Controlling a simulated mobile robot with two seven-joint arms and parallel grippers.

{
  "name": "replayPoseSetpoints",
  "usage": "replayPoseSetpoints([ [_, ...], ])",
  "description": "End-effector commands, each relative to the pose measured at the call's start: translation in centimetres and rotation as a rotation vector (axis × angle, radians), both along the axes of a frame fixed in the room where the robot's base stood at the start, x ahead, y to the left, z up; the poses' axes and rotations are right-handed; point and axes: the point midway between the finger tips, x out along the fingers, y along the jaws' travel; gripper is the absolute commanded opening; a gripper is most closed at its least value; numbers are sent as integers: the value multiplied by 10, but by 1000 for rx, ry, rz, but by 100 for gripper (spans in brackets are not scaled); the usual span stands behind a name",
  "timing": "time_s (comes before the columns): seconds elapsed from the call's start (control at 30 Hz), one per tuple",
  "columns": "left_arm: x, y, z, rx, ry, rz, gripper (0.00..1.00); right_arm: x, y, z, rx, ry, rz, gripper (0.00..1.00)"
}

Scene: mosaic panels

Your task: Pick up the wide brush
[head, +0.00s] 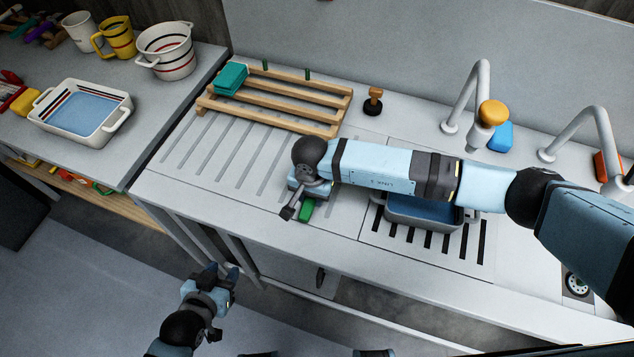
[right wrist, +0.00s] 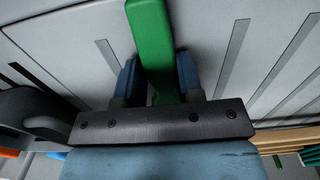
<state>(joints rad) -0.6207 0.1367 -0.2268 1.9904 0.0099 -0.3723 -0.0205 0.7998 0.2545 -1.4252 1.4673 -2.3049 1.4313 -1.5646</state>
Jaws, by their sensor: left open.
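A green, bar-shaped thing (head: 306,209) shows under my right gripper on the ribbed drainboard. It may be the wide brush; its far part is hidden by my arm in the head view. In the right wrist view the green bar (right wrist: 150,35) runs slightly tilted between the two blue fingers of my right gripper (right wrist: 158,75). The fingers stand on either side of it; I cannot tell whether they press on it. My right gripper (head: 304,196) points down at the drainboard. My left gripper (head: 222,271) is open and empty, low in front of the counter.
A wooden rack (head: 290,118) holding a teal block (head: 231,78) stands behind. A grey-blue basin (head: 425,218) sits right of the gripper, partly behind my arm. Two taps (head: 480,85) stand at the back right. The left counter holds a white dish (head: 55,125) and cups.

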Motion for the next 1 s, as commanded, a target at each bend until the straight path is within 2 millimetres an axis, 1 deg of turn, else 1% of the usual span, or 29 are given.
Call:
replayPoseSetpoints([
  [0.03,-1,0,-1,0,2,-1,43,0,0,0,0,0,0,23],
  [0.07,-1,-1,-1,0,3,-1,43,0,0,0,0,0,0,16],
  [0.1,-1,-1,-1,0,3,-2,43,0,0,0,0,0,0,7],
  [0.13,-1,-1,-1,0,3,-2,43,0,0,0,0,0,0,6],
  [0.4,1,-1,1,-1,-1,-2,43,0,0,1,0,0,0,5],
  [0.57,2,-1,6,-1,-3,-2,43,1,0,11,0,-1,0,5],
  [0.67,2,-1,14,0,-6,-1,43,1,0,26,0,-3,2,5],
  [0.77,3,1,24,2,-11,3,43,1,0,46,0,-2,1,5],
  [0.9,4,5,40,7,-15,10,43,1,0,84,0,-4,1,5],
  [1.0,2,6,48,9,-14,14,43,1,0,110,0,-3,1,5],
])
